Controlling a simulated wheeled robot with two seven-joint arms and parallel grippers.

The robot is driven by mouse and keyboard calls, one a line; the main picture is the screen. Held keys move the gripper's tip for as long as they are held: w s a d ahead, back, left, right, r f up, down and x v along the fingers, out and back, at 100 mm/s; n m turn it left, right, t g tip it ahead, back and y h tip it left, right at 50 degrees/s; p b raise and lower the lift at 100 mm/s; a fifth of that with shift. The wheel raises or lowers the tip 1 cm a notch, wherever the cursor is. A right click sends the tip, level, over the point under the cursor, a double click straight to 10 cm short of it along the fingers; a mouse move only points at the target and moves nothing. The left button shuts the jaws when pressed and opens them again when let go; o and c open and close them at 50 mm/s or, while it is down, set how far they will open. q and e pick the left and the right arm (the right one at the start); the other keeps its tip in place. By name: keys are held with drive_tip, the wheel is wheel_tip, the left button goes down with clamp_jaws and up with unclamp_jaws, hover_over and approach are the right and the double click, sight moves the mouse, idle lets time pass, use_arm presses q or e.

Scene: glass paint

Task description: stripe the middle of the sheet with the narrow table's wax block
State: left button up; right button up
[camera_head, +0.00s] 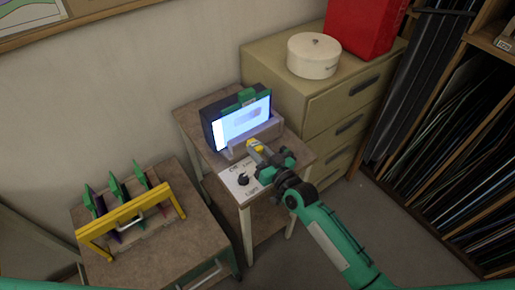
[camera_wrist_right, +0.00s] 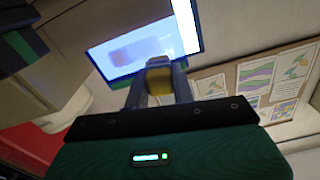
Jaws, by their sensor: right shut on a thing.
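A lit white sheet (camera_head: 232,128) stands upright on a dark light box (camera_head: 207,129) on the narrow table (camera_head: 191,127). A blurred grey-violet patch shows around the sheet's middle, and the sheet also shows in the right wrist view (camera_wrist_right: 182,36). My right gripper (camera_head: 262,154) is shut on a yellow wax block (camera_head: 254,145), just in front of the sheet's lower part. In the right wrist view the block (camera_wrist_right: 160,80) sits between the two fingers (camera_wrist_right: 159,90), overlapping the sheet's lower edge. I cannot tell whether it touches the sheet. My left gripper is not in view.
A white panel with a black knob (camera_head: 243,180) lies on the narrow table's front. A rack with a yellow bar (camera_head: 127,211) and several green-handled tools stands on the lower left table. Drawers with a round white tin (camera_head: 313,57) stand behind right.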

drive_tip(key=shift+w+a, duration=0.1)
drive_tip(key=shift+w, duration=0.05)
idle(0.7)
drive_tip(key=b+x, duration=0.2)
drive_tip(key=x, duration=0.4)
drive_tip(key=shift+w+a, duration=0.25)
drive_tip(key=shift+w, duration=0.05)
drive_tip(key=shift+b+x, duration=0.45)
drive_tip(key=shift+x, duration=0.55)
idle(0.6)
drive_tip(key=shift+d, duration=0.15)
drive_tip(key=shift+w+d+b, duration=0.45)
drive_tip(key=shift+w+d, duration=0.1)
drive_tip(key=shift+d, duration=0.2)
drive_tip(key=shift+w+d+b, duration=0.4)
drive_tip(key=shift+w+d, duration=0.15)
drive_tip(key=shift+d, duration=0.2)
drive_tip(key=shift+w+d+b, duration=1.15)
drive_tip(key=shift+d+b, duration=0.05)
drive_tip(key=shift+d, duration=0.25)
